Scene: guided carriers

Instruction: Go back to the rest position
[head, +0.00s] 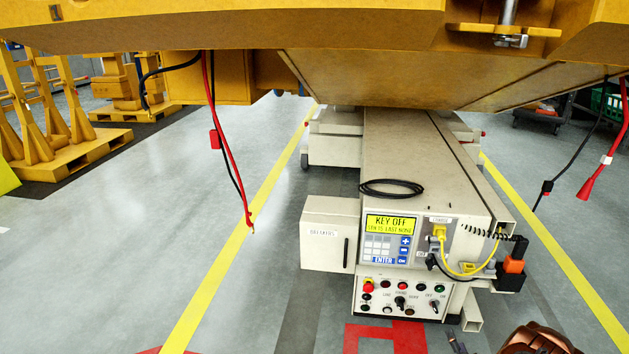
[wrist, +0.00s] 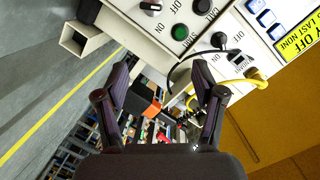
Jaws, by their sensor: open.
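My gripper (wrist: 160,80) shows in the wrist view with its two dark fingers spread apart. Nothing is held between them. Beyond the fingers is the front of the white carrier with its control panel (head: 402,299), an orange block and a yellow cable. In the head view the carrier (head: 330,232) stands in the middle, and its display (head: 391,224) reads "KEY OFF". A yellow cable (head: 455,268) curves from a socket beside the display toward a black and orange connector (head: 514,264) at the right.
A large yellow structure (head: 240,30) overhangs the top. Red and black cables (head: 222,150) hang from it at left, and others hang at the far right (head: 600,160). Yellow stands on pallets (head: 60,150) are at back left. The grey floor at left is clear.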

